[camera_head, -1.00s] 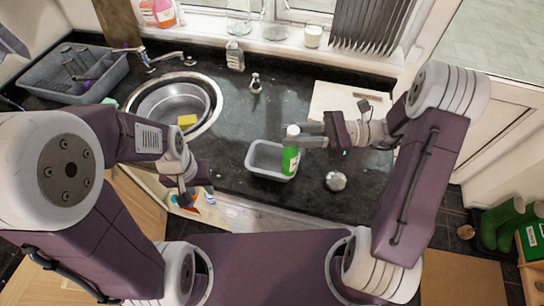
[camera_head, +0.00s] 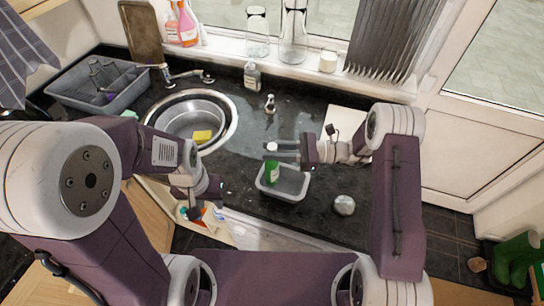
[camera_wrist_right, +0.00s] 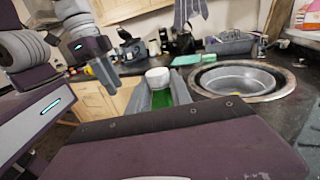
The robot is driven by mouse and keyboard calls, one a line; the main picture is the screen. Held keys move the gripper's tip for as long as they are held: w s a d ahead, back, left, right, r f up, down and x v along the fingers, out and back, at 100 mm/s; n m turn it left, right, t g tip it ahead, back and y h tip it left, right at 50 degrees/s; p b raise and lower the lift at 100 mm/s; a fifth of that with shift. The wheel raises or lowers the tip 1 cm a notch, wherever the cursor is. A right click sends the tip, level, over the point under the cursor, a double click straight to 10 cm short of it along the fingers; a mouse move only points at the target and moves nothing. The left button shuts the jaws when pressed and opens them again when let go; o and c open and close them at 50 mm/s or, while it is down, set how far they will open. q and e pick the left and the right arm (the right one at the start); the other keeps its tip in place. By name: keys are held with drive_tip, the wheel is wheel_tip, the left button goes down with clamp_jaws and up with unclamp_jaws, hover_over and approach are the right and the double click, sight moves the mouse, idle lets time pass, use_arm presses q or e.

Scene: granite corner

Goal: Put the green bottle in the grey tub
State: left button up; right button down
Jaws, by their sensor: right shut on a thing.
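The green bottle (camera_head: 272,172) has a white cap and stands roughly upright at the left end of the grey tub (camera_head: 291,192). Its lower end appears within the tub's rim; whether it touches the floor of the tub I cannot tell. My right gripper (camera_head: 284,150) is shut on the bottle near its top, coming in from the right. In the right wrist view the white cap (camera_wrist_right: 158,77) shows between the fingers, with a little green below. My left gripper (camera_head: 207,190) hangs left of the tub, apart from it; its finger opening is unclear.
A round metallic object (camera_head: 344,205) sits on the dark counter right of the tub. A sink (camera_head: 190,120) with a yellow sponge (camera_head: 202,136) and a grey dish rack (camera_head: 98,85) lie to the left. A pale board (camera_head: 345,120) lies behind my right arm.

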sight(272, 164)
drive_tip(key=shift+w+a+f, duration=0.1)
drive_tip(key=shift+w+a, duration=0.05)
drive_tip(key=shift+w, duration=0.05)
wheel_tip(272, 164, down, 3)
drive_tip(key=shift+s+f+p, duration=0.1)
drive_tip(key=shift+p, duration=0.4)
drive_tip(key=shift+f, duration=0.4)
drive_tip(key=shift+f, duration=0.2)
drive_tip(key=c, duration=1.2)
unclamp_jaws()
